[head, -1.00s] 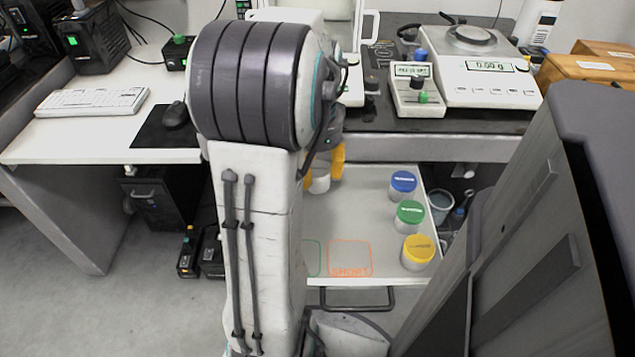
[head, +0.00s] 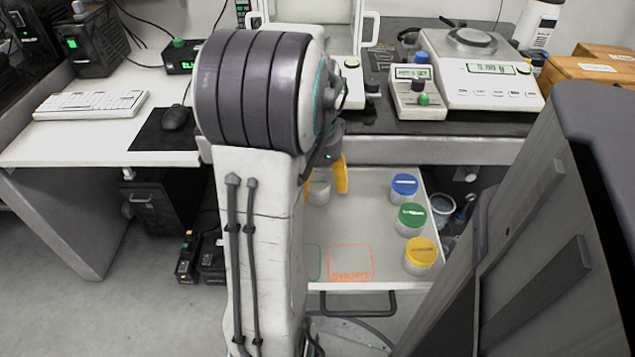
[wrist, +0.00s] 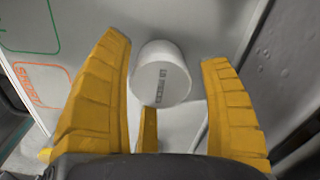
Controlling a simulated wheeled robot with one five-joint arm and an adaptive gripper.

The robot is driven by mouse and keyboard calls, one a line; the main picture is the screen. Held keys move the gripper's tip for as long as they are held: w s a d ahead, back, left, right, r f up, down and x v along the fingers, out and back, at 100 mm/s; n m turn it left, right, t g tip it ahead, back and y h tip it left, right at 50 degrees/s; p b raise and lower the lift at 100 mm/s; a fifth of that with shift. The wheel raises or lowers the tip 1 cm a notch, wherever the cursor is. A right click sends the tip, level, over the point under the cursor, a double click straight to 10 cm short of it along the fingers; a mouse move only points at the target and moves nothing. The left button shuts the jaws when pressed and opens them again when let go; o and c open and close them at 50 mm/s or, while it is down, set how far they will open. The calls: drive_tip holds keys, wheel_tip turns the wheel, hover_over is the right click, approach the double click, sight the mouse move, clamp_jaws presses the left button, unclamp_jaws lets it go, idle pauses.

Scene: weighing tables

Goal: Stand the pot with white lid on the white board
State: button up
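The pot with white lid (wrist: 163,78) stands below my gripper (wrist: 165,52) in the wrist view, its lid facing the camera with small dark print. It also shows in the head view (head: 319,189), partly hidden by my arm. My gripper is open: two yellow fingers lie apart on either side of the pot, with a visible gap on the right, and a third shows near the pot's lower edge. The pot is on a pale tray-like surface (head: 372,212) with a green outline and an orange outline marked SHORT (head: 350,262). I cannot tell which surface is the white board.
Pots with blue (head: 404,185), green (head: 411,216) and yellow (head: 420,251) lids line the surface's right side. Behind is a bench with a balance (head: 480,75). A grey cabinet (head: 540,220) stands close at right. The middle of the pale surface is clear.

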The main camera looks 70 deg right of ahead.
sight(318, 182)
wheel_tip(318, 182, up, 12)
drive_tip(key=p, duration=0.4)
drive_tip(key=shift+r+p, duration=0.2)
drive_tip(key=shift+p, duration=0.15)
drive_tip(key=w+a+f+n+t, duration=0.1)
drive_tip(key=w+a+n, duration=1.3)
drive_tip(key=a, duration=0.3)
drive_tip(key=a+f+n, duration=0.2)
drive_tip(key=a+n, duration=0.5)
drive_tip(key=a, duration=0.1)
drive_tip(key=s+a+f+n+t, duration=0.1)
drive_tip(key=a+f+n, duration=0.1)
drive_tip(key=a+n, duration=0.4)
drive_tip(key=shift+s+a+n, duration=0.2)
drive_tip(key=shift+a+n, duration=0.2)
drive_tip(key=shift+a, duration=0.7)
drive_tip(key=shift+r, duration=0.1)
